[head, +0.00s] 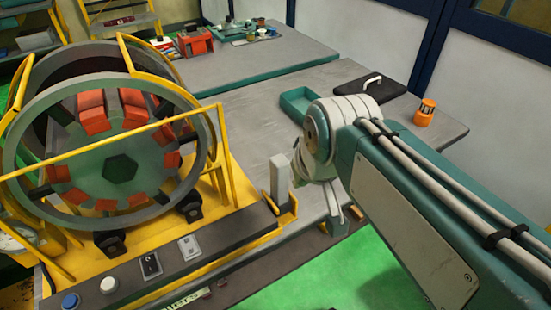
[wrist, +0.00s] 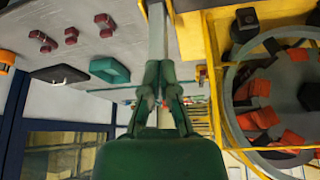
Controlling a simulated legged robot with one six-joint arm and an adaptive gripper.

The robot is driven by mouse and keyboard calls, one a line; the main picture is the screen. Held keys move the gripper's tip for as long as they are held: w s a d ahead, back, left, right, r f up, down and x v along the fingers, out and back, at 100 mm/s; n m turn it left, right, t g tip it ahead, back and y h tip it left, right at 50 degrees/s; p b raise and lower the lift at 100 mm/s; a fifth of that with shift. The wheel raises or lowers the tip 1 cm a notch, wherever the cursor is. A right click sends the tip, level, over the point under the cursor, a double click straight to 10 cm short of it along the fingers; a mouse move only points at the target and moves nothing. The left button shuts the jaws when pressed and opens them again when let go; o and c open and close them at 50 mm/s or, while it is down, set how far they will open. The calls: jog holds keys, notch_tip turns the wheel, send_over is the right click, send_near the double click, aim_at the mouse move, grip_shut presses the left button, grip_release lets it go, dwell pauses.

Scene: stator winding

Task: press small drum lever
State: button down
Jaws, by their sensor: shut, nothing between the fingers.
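The grey upright lever (head: 279,178) stands at the right end of the drum machine's yellow base in the head view. In the wrist view a grey bar, which looks like this lever (wrist: 157,28), runs up from my fingertips. My gripper (wrist: 161,66) has its green fingers shut, with the tips at or very near the bar; I cannot tell whether they touch it. In the head view my arm's end hides most of the gripper. The big drum (head: 120,168) with red coil blocks sits left of the lever, and shows at right in the wrist view (wrist: 310,97).
Yellow rails (head: 112,134) surround the drum. The control panel (head: 215,237) has buttons and switches. Dark red parts (wrist: 72,36) lie in the wrist view.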

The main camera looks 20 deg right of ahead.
jog(key=w+a+r+n+g, duration=0.1)
jog(key=w+r+n, duration=0.1)
jog(key=w, duration=1.4)
jog(key=shift+r+g+y, duration=0.2)
jog(key=shift+g+y, duration=0.1)
jog(key=shift+y, duration=0.1)
jog(key=shift+f, duration=0.1)
jog(key=d+x, duration=0.1)
jog(key=x, duration=0.9)
jog(key=s, duration=0.3)
jog(key=shift+s, duration=0.4)
jog(key=shift+d, duration=0.1)
